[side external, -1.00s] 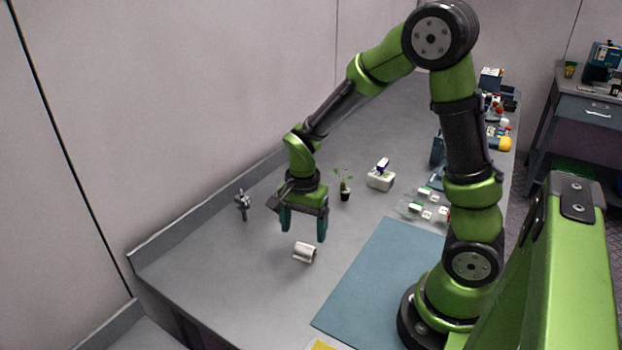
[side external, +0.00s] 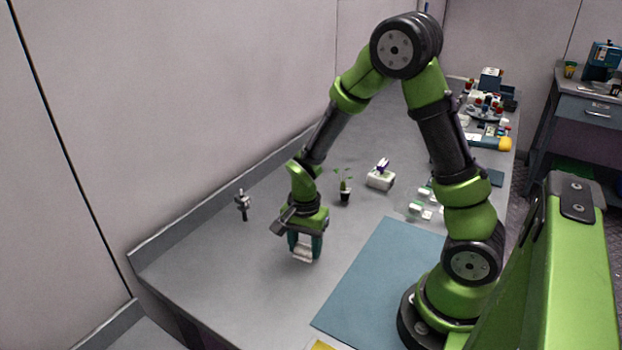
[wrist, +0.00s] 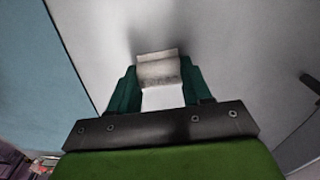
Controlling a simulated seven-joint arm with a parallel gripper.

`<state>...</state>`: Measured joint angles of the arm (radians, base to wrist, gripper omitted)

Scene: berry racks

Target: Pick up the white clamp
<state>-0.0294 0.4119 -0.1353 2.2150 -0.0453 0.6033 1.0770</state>
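A small potted plant (side external: 345,190) and a white box-like device (side external: 380,180) stand behind the gripper. A blue mat (side external: 385,280) lies to the right. The bench around the clamp is clear.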

